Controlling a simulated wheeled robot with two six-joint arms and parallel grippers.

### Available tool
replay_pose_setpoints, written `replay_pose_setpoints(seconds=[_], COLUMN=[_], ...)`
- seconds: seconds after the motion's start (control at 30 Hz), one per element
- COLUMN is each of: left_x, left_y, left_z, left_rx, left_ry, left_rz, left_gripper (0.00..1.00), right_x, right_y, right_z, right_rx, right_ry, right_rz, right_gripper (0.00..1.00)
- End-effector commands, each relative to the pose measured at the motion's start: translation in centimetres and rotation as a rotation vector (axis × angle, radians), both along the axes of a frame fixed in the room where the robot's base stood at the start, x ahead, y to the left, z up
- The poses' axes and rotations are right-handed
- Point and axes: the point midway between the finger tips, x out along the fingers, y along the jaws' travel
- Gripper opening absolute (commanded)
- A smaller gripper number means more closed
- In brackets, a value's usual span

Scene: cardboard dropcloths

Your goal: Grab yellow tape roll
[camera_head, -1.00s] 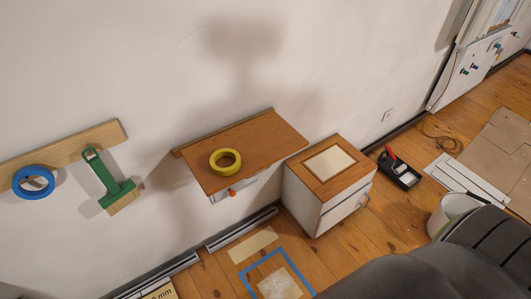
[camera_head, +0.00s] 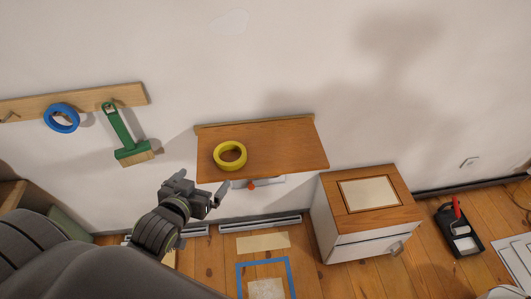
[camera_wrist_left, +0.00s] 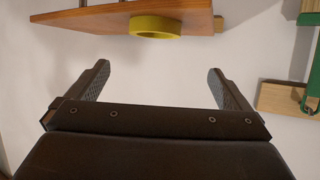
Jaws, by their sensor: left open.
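The yellow tape roll (camera_head: 230,165) lies flat on the left part of a brown wooden wall shelf (camera_head: 285,147) in the head view. It also shows in the left wrist view (camera_wrist_left: 155,35), on the shelf near its edge. My left gripper (camera_head: 206,181) is open and empty, in front of and slightly below the shelf's front left corner. It is apart from the roll. In the left wrist view its two fingers (camera_wrist_left: 160,85) stand wide apart with bare wall between them. My right gripper is not in view.
A blue tape roll (camera_head: 61,118) and a green brush (camera_head: 124,135) hang from a wooden rail (camera_head: 84,97) at left. A small cabinet (camera_head: 366,214) stands right of the shelf. An orange knob (camera_head: 251,184) is below the shelf. A black paint tray (camera_head: 459,230) lies on the floor.

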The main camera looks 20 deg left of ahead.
Motion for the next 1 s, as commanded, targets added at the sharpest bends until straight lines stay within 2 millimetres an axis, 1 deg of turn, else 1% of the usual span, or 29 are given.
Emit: replay_pose_setpoints(seconds=[0.07,0.17,0.27,0.47,0.6,0.7,0.8,1.0], left_x=[0.0,0.9,2.6,6.2,8.5,9.8,10.6,11.4], left_y=[-0.1,0.0,0.2,0.6,0.9,1.1,1.2,1.2], left_z=[0.6,0.5,-0.1,-1.7,-2.7,-3.3,-3.7,-4.1], left_rx=[0.000,-0.001,-0.001,-0.002,-0.002,-0.002,-0.002,-0.002], left_ry=[-0.011,-0.015,-0.015,-0.015,-0.015,-0.014,-0.014,-0.013], left_rz=[-0.002,-0.003,-0.003,-0.003,-0.003,-0.003,-0.003,-0.002], left_gripper=[1.00,1.00,1.00,1.00,1.00,1.00,1.00,1.00], right_x=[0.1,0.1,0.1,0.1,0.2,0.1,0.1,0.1], right_y=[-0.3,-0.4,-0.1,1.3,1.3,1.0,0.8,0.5], right_z=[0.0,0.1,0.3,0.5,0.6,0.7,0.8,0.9], right_rx=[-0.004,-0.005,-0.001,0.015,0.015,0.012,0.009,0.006], right_ry=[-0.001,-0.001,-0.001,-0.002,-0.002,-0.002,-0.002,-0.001], right_rz=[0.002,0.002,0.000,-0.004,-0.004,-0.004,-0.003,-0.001], right_gripper=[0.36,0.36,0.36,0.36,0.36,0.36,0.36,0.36])
